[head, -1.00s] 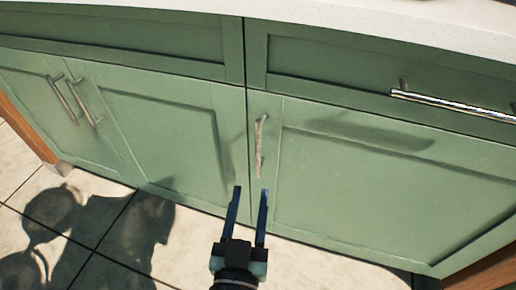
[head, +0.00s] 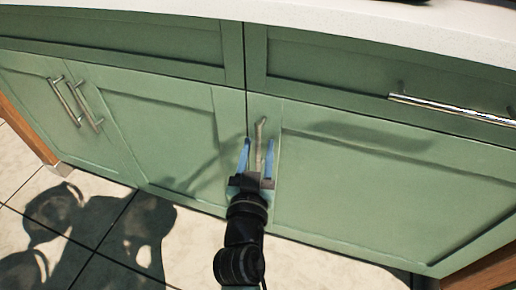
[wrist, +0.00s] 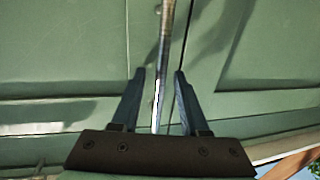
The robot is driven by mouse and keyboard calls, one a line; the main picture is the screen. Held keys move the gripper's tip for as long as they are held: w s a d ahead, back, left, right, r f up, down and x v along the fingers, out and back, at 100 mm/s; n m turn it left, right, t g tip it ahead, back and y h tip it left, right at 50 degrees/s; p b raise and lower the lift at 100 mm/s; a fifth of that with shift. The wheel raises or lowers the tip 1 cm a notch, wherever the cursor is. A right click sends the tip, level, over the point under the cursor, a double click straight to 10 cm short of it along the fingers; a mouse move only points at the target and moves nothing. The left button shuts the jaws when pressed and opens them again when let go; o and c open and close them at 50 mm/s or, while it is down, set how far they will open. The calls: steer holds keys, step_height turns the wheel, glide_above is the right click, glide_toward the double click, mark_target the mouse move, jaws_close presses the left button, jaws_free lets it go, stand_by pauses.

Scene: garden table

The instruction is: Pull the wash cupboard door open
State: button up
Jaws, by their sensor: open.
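The green cupboard door (head: 365,190) on the right is closed flush with its frame. Its vertical metal bar handle (head: 260,132) sits near the door's left edge. My gripper (head: 258,158) is open, with its two blue fingers on either side of the handle's lower part. In the wrist view the handle (wrist: 166,45) runs down between the open fingers (wrist: 160,85); neither finger clearly touches it. The handle's lower end is partly hidden by my gripper in the head view.
A horizontal drawer handle (head: 450,109) juts out at the upper right. Two more vertical handles (head: 78,104) are on the left doors. A pale countertop (head: 300,22) overhangs above. The tiled floor (head: 100,235) in front looks clear apart from shadows.

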jaws_close()
stand_by(1.4)
